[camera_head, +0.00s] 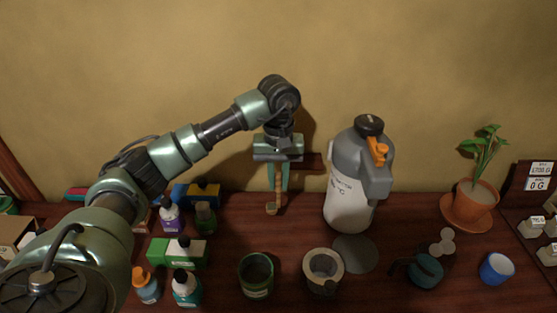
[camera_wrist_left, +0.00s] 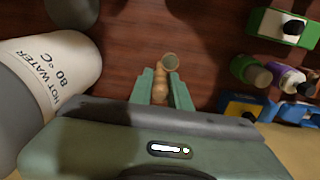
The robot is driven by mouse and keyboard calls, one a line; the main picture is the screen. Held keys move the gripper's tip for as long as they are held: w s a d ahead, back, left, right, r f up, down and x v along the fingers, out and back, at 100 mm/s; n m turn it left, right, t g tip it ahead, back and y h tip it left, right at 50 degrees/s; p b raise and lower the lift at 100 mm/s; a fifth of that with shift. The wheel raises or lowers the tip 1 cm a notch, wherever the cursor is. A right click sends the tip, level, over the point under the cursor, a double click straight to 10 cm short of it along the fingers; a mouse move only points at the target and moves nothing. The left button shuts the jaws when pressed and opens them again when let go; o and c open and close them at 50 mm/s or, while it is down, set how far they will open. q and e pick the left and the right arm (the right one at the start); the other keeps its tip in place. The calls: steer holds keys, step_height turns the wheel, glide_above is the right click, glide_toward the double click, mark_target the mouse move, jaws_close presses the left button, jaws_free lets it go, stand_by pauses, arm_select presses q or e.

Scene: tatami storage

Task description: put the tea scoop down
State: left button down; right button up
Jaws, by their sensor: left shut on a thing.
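My left gripper (camera_head: 278,185) points straight down over the back of the table, left of the hot water dispenser. It is shut on the tea scoop (camera_head: 272,207), a slim light-brown wooden tool hanging below the fingers. In the left wrist view the tea scoop (camera_wrist_left: 162,80) sits between the green fingers (camera_wrist_left: 162,90), with its rounded end outward. I cannot tell whether its lower end touches the table. My right gripper is not in view.
The dispenser (camera_head: 348,207) stands close on the right. Bottles and boxes, including a green-and-white box (camera_head: 165,253), crowd the left. A green cup (camera_head: 257,275) and a grey-rimmed pot (camera_head: 323,268) stand in front. Dark wood between is bare. A potted plant (camera_head: 472,205) is far right.

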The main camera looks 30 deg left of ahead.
mark_target(278, 204)
arm_select(q)
step_height(278, 204, down, 4)
steer(key=shift+f+p, duration=0.15)
steer(key=shift+p, duration=0.25)
steer(key=shift+f+p, duration=0.55)
steer(key=shift+f, duration=1.55)
steer(key=shift+f, duration=0.15)
steer(key=c, duration=1.3)
jaws_free()
